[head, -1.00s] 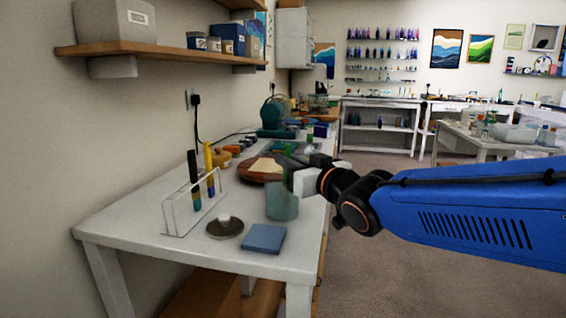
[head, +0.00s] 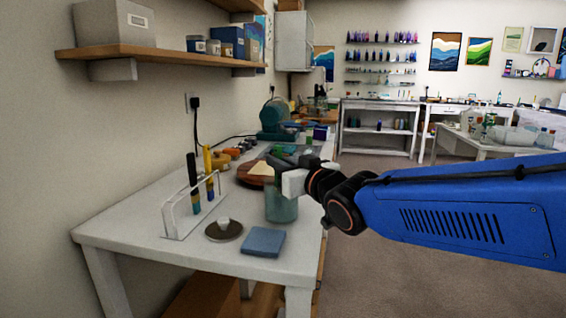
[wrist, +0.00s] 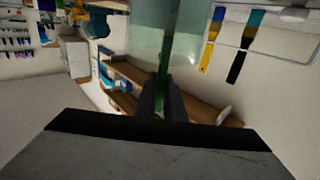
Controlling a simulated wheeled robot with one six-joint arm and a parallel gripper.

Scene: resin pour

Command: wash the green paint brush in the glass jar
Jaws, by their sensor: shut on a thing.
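My gripper (head: 284,163) is just above the glass jar (head: 281,207), near the front right of the white table. In the wrist view my gripper (wrist: 163,100) has its two dark fingers closed around the green brush (wrist: 162,84). The brush runs from the fingers toward the pale, see-through jar (wrist: 186,38) and overlaps it. The brush end looks to be within the jar's outline, but I cannot tell how deep it is. In the head view the gripper hides most of the brush.
A clear rack (head: 196,214) at the left holds a dark brush (head: 192,170) and a yellow brush (head: 208,160). A round dark dish (head: 224,231) and a blue folded cloth (head: 264,242) lie in front of the jar. A round wooden board (head: 247,175) lies behind it.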

